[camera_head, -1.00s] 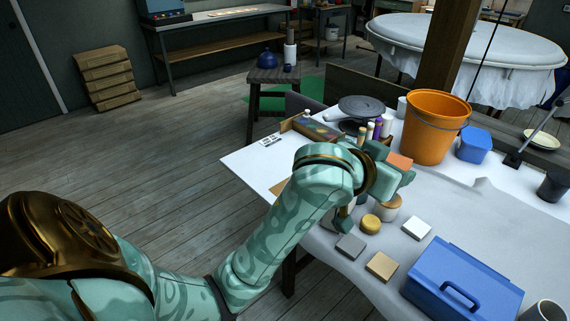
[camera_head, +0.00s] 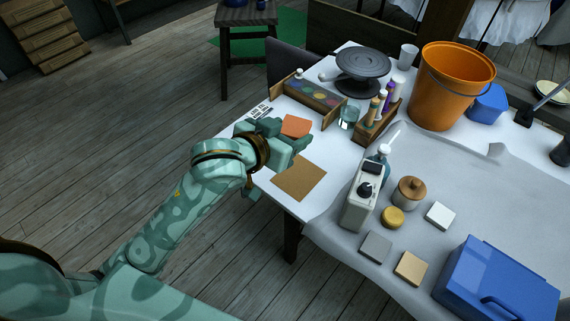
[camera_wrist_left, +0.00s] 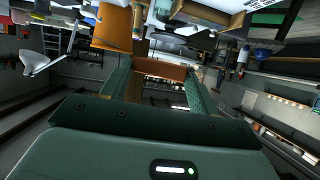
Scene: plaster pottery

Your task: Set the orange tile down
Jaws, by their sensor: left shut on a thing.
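The orange tile (camera_head: 296,125) is held in my left gripper (camera_head: 287,133), above the table's left corner. In the left wrist view, the tile (camera_wrist_left: 160,70) sits between the two green fingers of the gripper (camera_wrist_left: 158,82). The fingers are shut on it. A brown square sheet (camera_head: 299,178) lies flat on the white table (camera_head: 283,196), to the right of and nearer than the gripper. A white tile (camera_head: 440,215), a grey tile (camera_head: 376,246) and a tan tile (camera_head: 411,268) lie on the grey cloth. My right gripper is out of view.
A paint box (camera_head: 306,97), a glass jar (camera_head: 348,117) and a wooden bottle rack (camera_head: 379,122) stand behind the gripper. A white device (camera_head: 361,195), a lidded jar (camera_head: 409,193), a yellow round piece (camera_head: 392,217) and a blue toolbox (camera_head: 497,285) stand to the right.

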